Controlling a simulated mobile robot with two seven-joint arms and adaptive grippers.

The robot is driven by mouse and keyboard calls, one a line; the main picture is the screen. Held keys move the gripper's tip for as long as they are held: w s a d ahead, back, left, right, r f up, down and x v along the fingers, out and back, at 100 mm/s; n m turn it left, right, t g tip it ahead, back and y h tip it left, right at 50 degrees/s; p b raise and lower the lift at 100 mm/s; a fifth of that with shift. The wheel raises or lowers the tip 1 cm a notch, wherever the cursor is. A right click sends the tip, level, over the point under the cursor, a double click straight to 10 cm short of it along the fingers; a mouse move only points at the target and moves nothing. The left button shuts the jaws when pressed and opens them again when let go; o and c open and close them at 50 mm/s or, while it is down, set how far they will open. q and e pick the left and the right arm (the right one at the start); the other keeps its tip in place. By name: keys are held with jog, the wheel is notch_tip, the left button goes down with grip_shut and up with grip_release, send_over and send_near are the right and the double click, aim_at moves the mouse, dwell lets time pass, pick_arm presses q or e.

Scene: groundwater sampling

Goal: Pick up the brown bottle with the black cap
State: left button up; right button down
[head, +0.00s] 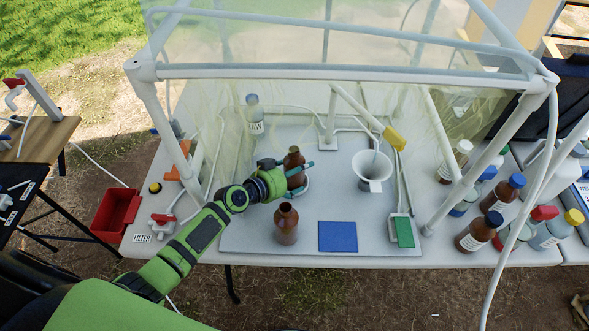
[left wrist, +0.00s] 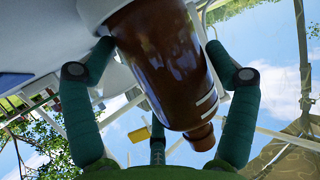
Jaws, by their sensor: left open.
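My left gripper (head: 284,172) reaches in from the left under the clear hood frame. It is open, with its fingers on either side of a brown bottle (head: 294,157). In the left wrist view the fingers of the gripper (left wrist: 160,50) flank this bottle (left wrist: 165,75), with slight gaps visible. The bottle's narrow neck looks brown; I cannot make out a black cap on it. The gripper hides part of its body in the head view. A second brown bottle (head: 286,225), with an uncapped-looking mouth, stands nearer the front edge. My right gripper is not in view.
A blue pad (head: 338,236), a white funnel-like cup (head: 372,170) and a green pad (head: 403,232) lie to the right. Several capped bottles (head: 473,235) stand at the far right. White hood posts (head: 170,125) flank the workspace. A red bin (head: 116,213) sits left.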

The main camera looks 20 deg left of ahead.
pick_arm(q)
jog(key=c, duration=1.1)
jog(key=shift+r, duration=0.1)
jog(key=shift+c, duration=0.2)
jog(key=shift+r, duration=0.1)
